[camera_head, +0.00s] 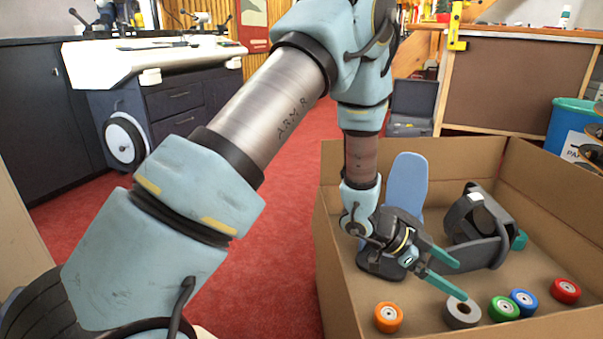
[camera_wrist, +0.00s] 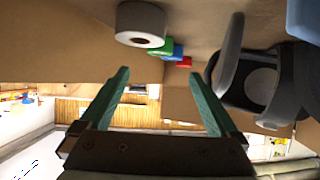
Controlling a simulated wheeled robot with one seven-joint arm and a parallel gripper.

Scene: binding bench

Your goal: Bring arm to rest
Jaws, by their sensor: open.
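My gripper (camera_head: 445,270) is at the end of my pale blue arm, which reaches over and down into a large cardboard box (camera_head: 337,287). Its two teal fingers are apart with nothing between them. In the wrist view the open fingers (camera_wrist: 160,98) point towards the box wall. I cannot tell the exact gap between fingers and roll.
The box also holds an orange roll (camera_head: 388,317), a green one (camera_head: 504,308), a blue one (camera_head: 524,302), a red one (camera_head: 565,291), a dark grey device (camera_head: 477,226) and a blue-backed item (camera_head: 405,182). Red carpet (camera_head: 267,250) is free left of the box.

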